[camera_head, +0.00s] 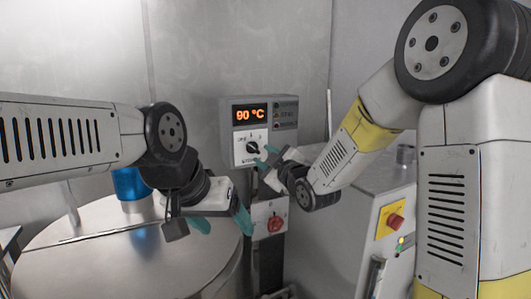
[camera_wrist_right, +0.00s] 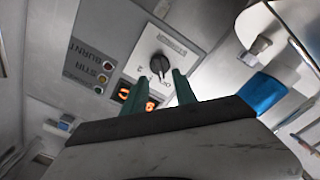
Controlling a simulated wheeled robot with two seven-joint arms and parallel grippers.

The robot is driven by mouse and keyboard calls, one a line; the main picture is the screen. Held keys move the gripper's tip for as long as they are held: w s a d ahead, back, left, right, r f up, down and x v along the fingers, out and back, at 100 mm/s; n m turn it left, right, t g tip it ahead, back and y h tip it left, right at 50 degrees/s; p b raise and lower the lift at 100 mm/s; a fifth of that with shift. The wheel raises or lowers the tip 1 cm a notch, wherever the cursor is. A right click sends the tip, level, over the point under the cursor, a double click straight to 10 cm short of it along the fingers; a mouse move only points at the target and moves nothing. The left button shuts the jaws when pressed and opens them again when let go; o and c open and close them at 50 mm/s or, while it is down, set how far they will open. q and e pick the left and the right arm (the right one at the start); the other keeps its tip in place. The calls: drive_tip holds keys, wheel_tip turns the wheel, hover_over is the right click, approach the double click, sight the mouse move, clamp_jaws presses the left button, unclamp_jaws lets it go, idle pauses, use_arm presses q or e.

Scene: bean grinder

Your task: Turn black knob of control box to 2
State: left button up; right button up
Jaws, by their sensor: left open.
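The control box (camera_head: 250,130) hangs on the wall in the middle of the head view. Its display (camera_head: 252,114) reads 90 °C. The black knob (camera_head: 252,146) sits below the display on a white plate; it also shows in the right wrist view (camera_wrist_right: 158,65). Its exact setting is too small to tell. My right gripper (camera_head: 266,158) is open just in front of the knob's plate. In the right wrist view its teal fingers (camera_wrist_right: 158,90) are apart, with the knob beyond their tips and nothing between them. My left gripper (camera_head: 222,222) is open and empty, lower left of the box.
A red switch (camera_head: 275,224) on a grey box is below the control box. A large metal drum lid (camera_head: 110,250) with a blue cylinder (camera_head: 130,184) fills the lower left. A cabinet with a red button (camera_head: 395,221) stands at the right.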

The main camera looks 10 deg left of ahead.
sight(256, 150)
drive_tip(key=x, duration=0.5)
drive_tip(key=shift+w, duration=0.1)
clamp_jaws()
